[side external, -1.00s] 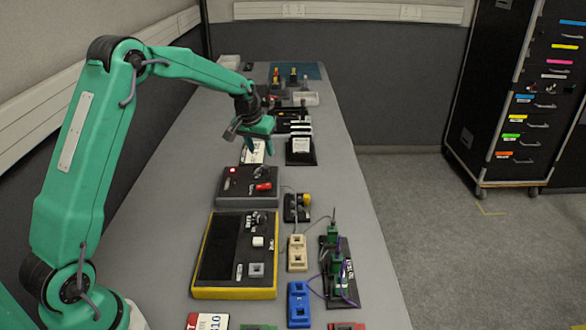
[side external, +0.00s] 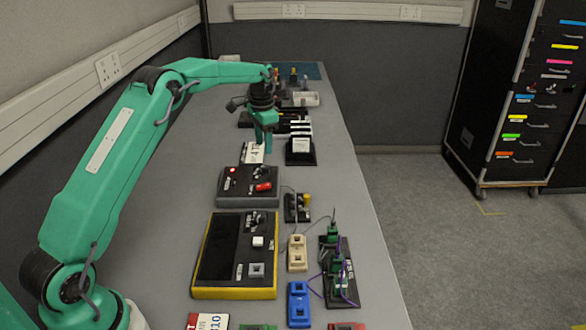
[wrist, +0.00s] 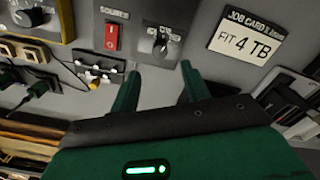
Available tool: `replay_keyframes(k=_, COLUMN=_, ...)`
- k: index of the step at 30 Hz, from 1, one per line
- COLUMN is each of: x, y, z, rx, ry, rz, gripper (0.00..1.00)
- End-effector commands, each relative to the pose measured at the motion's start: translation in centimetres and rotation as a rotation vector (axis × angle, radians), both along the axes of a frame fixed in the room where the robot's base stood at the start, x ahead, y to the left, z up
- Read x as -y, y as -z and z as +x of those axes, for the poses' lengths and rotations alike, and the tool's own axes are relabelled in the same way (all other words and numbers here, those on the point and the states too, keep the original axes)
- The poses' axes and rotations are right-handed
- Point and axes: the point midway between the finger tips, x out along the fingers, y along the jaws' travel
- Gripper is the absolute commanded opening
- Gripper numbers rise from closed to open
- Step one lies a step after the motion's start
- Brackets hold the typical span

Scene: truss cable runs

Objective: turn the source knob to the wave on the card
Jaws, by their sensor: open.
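The source box (side external: 230,200) is dark grey, with a red rocker switch (wrist: 112,37) under a "SOURCE" label. Its black knob (wrist: 160,45) has a pale pointer and printed marks around it, too small to read surely. The knob (side external: 261,172) also shows in the side view. A white job card (wrist: 245,38) reads "FIT 4 TB"; I see no wave drawn on it. In the side view the card (side external: 252,153) lies just beyond the box. My gripper (side external: 264,150) points down, open and empty, beyond the knob and apart from it. Its fingers (wrist: 160,68) show below the knob.
A yellow-edged black box (side external: 215,250) stands nearer. Right of it are a small black unit (side external: 297,208), a cream block (side external: 297,253), a blue block (side external: 299,304) and green connectors with purple wire. A black stand with a white card (side external: 301,146) is right of my gripper.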

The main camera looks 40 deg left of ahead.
Motion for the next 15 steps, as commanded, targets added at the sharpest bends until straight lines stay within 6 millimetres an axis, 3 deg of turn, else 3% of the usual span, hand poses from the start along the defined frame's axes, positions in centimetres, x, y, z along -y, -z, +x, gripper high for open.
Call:
replay_keyframes(k=7, x=0.0, y=1.7, z=0.0, rx=-0.001, ry=-0.001, rz=-0.001, gripper=0.47)
replay_keyframes(k=15, x=0.0, y=5.0, z=-0.1, rx=-0.001, ry=-0.002, rz=-0.001, gripper=0.47)
